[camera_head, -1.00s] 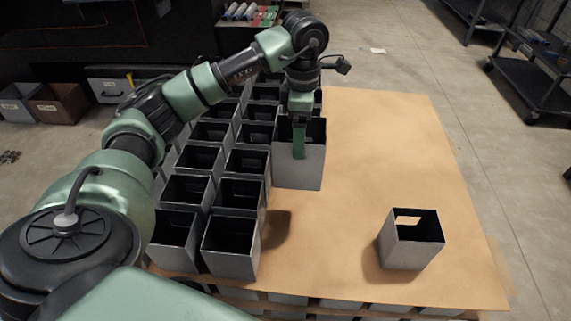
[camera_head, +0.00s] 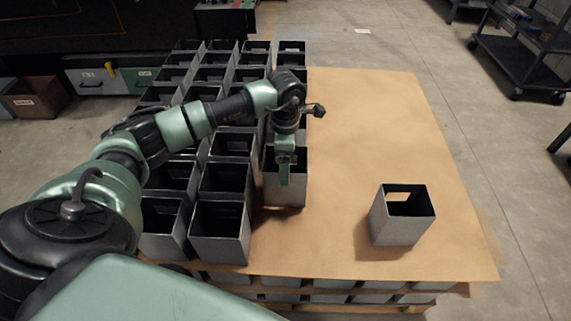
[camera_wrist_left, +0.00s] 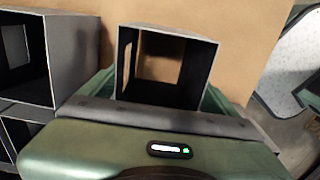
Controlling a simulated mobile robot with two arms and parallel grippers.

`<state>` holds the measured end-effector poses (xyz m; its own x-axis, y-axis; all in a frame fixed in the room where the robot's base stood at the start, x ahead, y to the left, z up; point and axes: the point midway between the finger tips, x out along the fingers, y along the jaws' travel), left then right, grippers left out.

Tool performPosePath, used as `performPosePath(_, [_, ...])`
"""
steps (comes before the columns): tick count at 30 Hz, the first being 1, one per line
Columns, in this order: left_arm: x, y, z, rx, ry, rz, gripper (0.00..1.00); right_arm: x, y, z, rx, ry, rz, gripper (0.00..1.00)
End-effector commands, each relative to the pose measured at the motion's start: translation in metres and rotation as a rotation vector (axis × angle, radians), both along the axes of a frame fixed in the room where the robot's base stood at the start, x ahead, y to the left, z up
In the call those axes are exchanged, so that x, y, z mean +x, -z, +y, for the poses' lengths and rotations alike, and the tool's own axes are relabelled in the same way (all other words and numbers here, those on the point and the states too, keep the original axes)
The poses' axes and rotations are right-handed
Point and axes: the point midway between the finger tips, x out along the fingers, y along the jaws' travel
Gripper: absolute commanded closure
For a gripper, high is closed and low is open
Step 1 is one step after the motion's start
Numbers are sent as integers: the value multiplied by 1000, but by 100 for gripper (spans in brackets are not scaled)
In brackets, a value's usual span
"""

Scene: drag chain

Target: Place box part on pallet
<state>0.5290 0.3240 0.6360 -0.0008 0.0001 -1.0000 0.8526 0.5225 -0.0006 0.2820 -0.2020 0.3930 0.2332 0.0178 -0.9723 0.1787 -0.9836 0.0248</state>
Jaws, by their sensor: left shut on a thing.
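My left gripper (camera_head: 285,172) is shut on a grey, open-topped box part (camera_head: 290,195). It holds this box upright beside the rows of boxes, over the brown sheet (camera_head: 365,120) on top of the pallet stack. The box is low, close to the sheet; I cannot tell whether it touches. In the left wrist view the held box (camera_wrist_left: 199,75) shows its dark inside and a window in its wall, between the green fingers. Another single box part (camera_head: 397,222) stands upright on the sheet at the right front. My right gripper is not in view.
Rows of grey open boxes (camera_head: 219,240) fill the left of the sheet, close to the held box. The sheet is clear behind and around the single box. A dark cart (camera_head: 530,45) stands on the floor at the far right. Brown bins (camera_head: 35,97) are at the left.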

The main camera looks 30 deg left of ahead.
Motion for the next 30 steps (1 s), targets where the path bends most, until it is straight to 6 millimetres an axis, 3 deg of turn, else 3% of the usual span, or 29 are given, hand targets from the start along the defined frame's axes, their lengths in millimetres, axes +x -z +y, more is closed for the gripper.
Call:
performPosePath(3, [1,11,0,0,0,-1,82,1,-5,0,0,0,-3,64])
performPosePath(15, [1,13,0,-1,0,-3,82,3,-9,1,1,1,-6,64])
performPosePath(16, [0,14,0,1,0,-1,6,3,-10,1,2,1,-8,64])
performPosePath(17, [0,14,0,1,0,-1,0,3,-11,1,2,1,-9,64])
performPosePath(26, [0,12,0,0,0,0,0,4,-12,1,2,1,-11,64])
performPosePath(30, [1,-4,0,1,0,-3,0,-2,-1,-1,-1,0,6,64])
